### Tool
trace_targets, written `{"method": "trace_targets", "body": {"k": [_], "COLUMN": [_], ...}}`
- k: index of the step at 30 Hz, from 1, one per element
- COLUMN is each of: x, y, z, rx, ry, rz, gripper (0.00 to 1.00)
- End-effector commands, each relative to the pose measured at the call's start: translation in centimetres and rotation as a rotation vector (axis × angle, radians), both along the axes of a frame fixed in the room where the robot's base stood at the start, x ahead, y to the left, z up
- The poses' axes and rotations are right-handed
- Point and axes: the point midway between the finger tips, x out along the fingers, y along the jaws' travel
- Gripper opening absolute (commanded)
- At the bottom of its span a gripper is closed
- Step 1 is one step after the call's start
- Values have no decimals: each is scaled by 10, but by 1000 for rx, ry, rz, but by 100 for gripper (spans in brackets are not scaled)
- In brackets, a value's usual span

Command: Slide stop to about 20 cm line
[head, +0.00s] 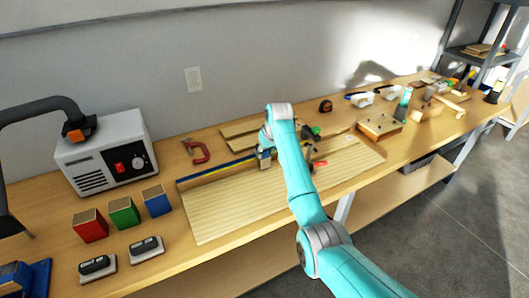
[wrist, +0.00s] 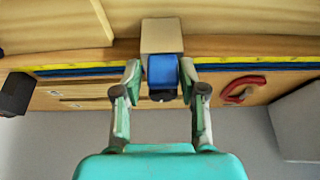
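The stop is a tan block (wrist: 162,35) with a blue part (wrist: 162,72) and a dark knob. Contact is not clear. My arm hides part of the strip and board in the head view. The scale numbers are too small to read.
A red clamp (head: 197,152) lies behind the strip, left of the stop. Red, green (head: 124,212) and blue blocks and a grey machine (head: 105,152) stand at left. A red-handled clamp (head: 318,166) is right of my arm. The board (head: 225,206) is clear in front.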

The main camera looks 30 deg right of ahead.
Motion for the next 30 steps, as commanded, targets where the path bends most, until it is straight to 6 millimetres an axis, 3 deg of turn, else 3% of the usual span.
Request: {"method": "trace_targets", "body": {"k": [14,30], "x": [-2,-39], "y": [2,1], "z": [10,96], "rx": [1,1], "ry": [-4,-2], "rz": [3,2], "gripper": [56,56]}}
